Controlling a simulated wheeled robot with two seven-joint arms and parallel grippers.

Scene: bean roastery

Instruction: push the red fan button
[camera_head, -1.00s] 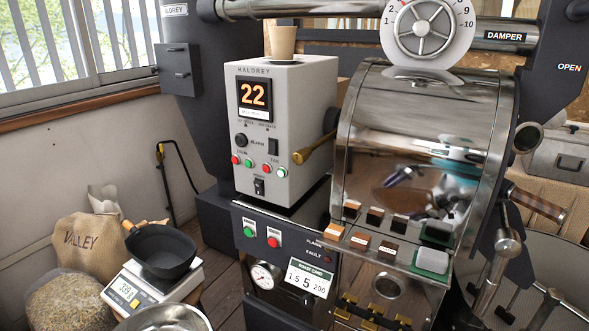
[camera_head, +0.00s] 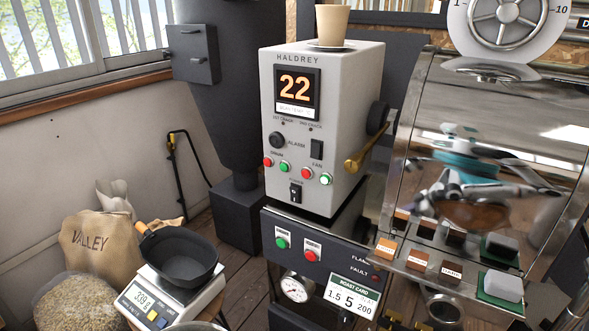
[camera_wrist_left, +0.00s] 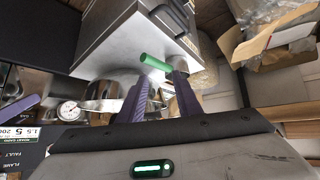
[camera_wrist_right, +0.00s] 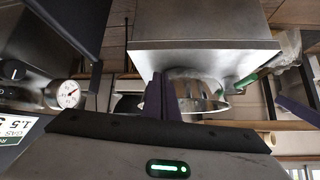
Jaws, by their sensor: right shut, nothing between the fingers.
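The red fan button (camera_head: 306,172) is a small round button on the front of the pale control box (camera_head: 325,75), under the FAN label. A green button (camera_head: 326,179) sits right of it. Another red button (camera_head: 267,161) and green button (camera_head: 285,166) are to its left, under DRUM. Neither gripper shows in the head view. In the left wrist view my left gripper (camera_wrist_left: 161,78) has its purple fingers apart; a green handle lies beyond the tips. In the right wrist view my right gripper (camera_wrist_right: 160,80) is shut and empty. The fan button shows in neither wrist view.
A brass lever (camera_head: 362,160) sticks out at the box's right side, and a cup (camera_head: 332,25) stands on top. The shiny roaster drum (camera_head: 480,150) is to the right. A black pan (camera_head: 183,262) on a scale (camera_head: 140,300) is at lower left.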

